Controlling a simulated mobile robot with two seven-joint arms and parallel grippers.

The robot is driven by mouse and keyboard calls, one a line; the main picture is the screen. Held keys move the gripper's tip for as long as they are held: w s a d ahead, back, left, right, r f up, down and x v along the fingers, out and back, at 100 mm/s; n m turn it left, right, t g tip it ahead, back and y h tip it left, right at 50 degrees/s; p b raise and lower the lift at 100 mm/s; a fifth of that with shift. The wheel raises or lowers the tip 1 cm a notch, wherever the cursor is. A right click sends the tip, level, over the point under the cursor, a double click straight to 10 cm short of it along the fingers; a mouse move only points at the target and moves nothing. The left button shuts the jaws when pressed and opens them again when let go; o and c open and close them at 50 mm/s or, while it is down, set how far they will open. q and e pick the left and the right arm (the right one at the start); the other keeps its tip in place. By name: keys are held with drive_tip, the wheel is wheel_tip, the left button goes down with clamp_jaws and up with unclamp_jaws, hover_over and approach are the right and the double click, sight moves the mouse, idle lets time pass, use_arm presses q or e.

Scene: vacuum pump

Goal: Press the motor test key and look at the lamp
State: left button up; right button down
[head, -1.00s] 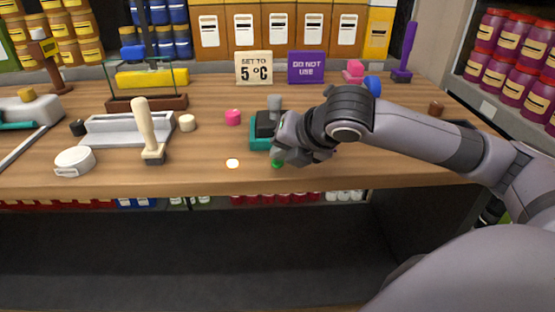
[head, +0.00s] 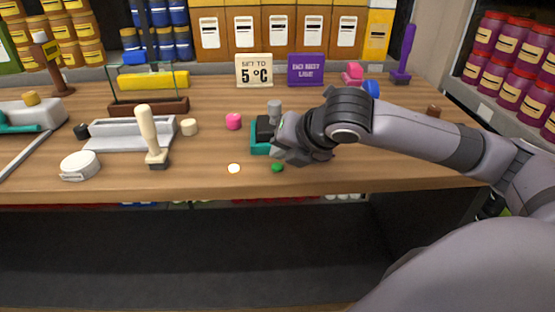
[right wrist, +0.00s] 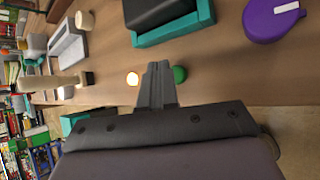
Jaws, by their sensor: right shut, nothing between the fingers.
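The green key (head: 277,168) is a small round button near the table's front edge. The lamp (head: 233,168) is a small round disc left of it and looks pale and bright. In the right wrist view the lamp (right wrist: 132,79) is bright with an orange rim, and the green key (right wrist: 179,74) is partly hidden by the fingers. My right gripper (head: 282,156) is shut and empty, just above and behind the key in the head view; its shut fingers (right wrist: 158,72) appear between lamp and key. The teal and black pump (head: 260,140) is partly behind the gripper. My left gripper is not in view.
A pink knob (head: 233,121) and cream knob (head: 189,127) stand left of the pump. Signs (head: 254,70) stand behind. The right front is clear.

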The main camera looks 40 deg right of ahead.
sight(281, 168)
idle(0.4)
wheel_tip(281, 168, up, 3)
drive_tip(key=p, duration=0.4)
drive_tip(key=shift+r, duration=0.2)
drive_tip(key=shift+r+p, duration=0.85)
drive_tip(key=shift+p, duration=0.4)
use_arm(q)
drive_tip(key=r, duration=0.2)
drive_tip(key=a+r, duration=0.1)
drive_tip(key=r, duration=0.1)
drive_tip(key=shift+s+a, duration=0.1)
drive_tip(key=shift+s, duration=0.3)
use_arm(e)
drive_tip(key=shift+f, duration=0.1)
